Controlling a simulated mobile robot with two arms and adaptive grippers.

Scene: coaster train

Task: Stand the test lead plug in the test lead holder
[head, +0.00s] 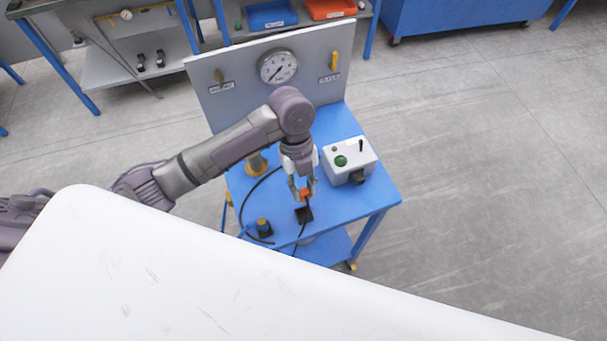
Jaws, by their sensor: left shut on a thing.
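My left gripper (302,188) reaches down over the blue cart and is shut on a small orange-red plug (305,194). A small black block (304,215), which looks like the test lead holder, is on the blue cart top just below the plug. The plug appears right above or at the block; I cannot tell whether it is seated in it or apart. A thin black cable runs from near the block toward the cart's front edge. The gripper fingers hide part of the plug. My right gripper is not in view.
A grey panel with a gauge (278,67) stands behind. A white surface (200,270) fills the foreground.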

